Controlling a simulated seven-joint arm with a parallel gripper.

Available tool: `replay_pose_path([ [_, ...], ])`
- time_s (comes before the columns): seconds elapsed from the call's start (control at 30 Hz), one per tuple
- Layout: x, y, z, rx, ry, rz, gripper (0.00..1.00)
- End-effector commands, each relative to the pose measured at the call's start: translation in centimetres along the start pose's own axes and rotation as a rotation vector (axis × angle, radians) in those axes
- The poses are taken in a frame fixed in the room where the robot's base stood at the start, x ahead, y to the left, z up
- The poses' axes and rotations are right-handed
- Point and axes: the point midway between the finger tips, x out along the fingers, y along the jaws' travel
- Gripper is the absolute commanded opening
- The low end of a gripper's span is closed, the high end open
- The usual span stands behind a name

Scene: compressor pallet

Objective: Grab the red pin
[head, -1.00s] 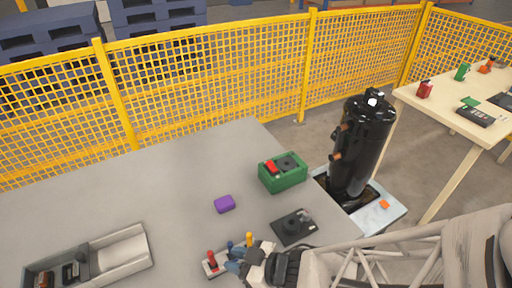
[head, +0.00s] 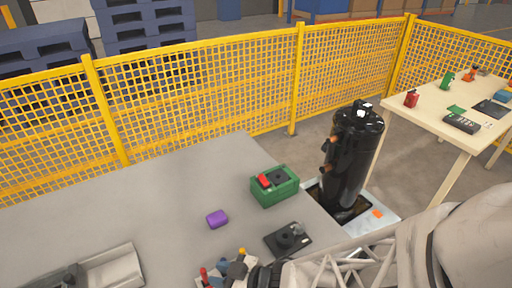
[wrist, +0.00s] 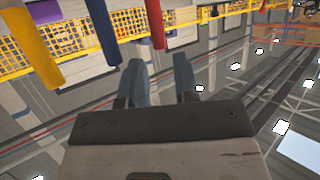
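The red pin (head: 204,274) stands at the near edge of the grey table in the head view. In the wrist view the red pin (wrist: 155,22) lines up with the gap between my fingers, just beyond their tips. My gripper (head: 229,266) is open, with blue-grey fingers; the wrist view shows a clear gap between its fingertips (wrist: 158,60), with nothing held. A blue pin (wrist: 100,28) and a yellow pin (wrist: 35,48) show beside the red one. The yellow pin's top (head: 242,251) also shows in the head view. My gripper hides part of the pin base.
A purple piece (head: 217,219), a green box (head: 275,187) and a black plate (head: 288,240) are on the table (head: 150,200). A grey tray (head: 112,270) is at left. A black compressor (head: 352,160) stands beyond. A yellow fence (head: 200,100) runs behind.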

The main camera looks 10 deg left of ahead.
Motion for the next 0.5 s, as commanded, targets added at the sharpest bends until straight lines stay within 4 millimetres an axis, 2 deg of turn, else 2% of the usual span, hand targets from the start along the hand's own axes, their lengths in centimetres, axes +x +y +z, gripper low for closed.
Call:
replay_pose_path([
  [0.5, 4.1, 0.0, 0.2, -0.001, 0.000, -0.003, 0.28],
])
